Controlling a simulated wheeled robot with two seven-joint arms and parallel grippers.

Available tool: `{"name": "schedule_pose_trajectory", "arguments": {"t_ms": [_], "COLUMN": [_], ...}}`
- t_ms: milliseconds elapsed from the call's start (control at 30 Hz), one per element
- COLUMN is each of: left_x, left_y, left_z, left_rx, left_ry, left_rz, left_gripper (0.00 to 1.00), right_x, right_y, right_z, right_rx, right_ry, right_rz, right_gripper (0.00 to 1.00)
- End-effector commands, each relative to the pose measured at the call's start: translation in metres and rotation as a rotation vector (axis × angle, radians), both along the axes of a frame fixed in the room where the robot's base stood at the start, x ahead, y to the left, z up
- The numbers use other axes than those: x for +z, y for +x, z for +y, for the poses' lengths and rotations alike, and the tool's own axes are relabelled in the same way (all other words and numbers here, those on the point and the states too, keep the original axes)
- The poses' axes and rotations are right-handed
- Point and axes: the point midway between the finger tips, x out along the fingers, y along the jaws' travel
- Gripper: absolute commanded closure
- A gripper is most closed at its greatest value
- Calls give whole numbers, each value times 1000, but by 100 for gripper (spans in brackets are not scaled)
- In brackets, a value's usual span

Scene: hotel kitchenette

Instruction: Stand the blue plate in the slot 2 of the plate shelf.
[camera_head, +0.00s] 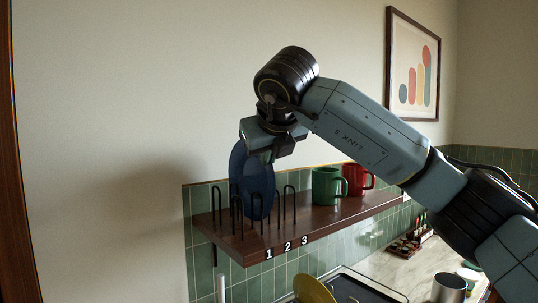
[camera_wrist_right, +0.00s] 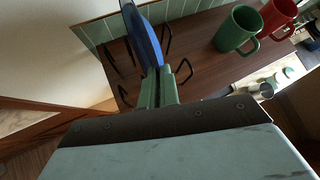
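The blue plate (camera_head: 252,190) is upright among the black wire hoops of the wooden plate shelf (camera_head: 330,213). The labels 1, 2 and 3 are on the shelf's front edge. My right gripper (camera_head: 262,150) is above the hoops, at the plate's upper edge. In the right wrist view the fingers (camera_wrist_right: 162,88) are close together on the blue plate (camera_wrist_right: 146,35), seen nearly edge-on. The hoops overlap the plate, so I cannot tell which slot it is in or whether its lower edge touches the shelf. My left gripper is not in view.
A green mug (camera_head: 325,186) and a red mug (camera_head: 355,179) stand on the shelf to the right of the hoops. Below are a yellow plate (camera_head: 314,290), a dark tray (camera_head: 357,290) and a metal cup (camera_head: 449,288) on the counter. Wall tiles are behind the shelf.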

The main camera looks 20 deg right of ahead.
Motion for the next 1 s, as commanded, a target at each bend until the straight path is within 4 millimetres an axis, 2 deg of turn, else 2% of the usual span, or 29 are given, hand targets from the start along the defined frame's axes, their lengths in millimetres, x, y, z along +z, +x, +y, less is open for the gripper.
{"name": "schedule_pose_trajectory", "arguments": {"t_ms": [300, 500, 533, 833, 1000], "left_x": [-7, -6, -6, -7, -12], "left_y": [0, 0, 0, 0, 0], "left_z": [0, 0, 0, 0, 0], "left_rx": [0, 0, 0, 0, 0], "left_ry": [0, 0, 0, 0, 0], "left_rz": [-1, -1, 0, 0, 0], "left_gripper": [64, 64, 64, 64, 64], "right_x": [-6, -5, -5, -5, 8], "right_y": [0, 0, 0, -2, -17], "right_z": [0, 0, 0, 0, 2], "right_rx": [0, 0, 0, 0, 2], "right_ry": [1, 1, 1, 0, 0], "right_rz": [-3, -2, -2, 1, -4], "right_gripper": [100, 73, 71, 71, 71]}}
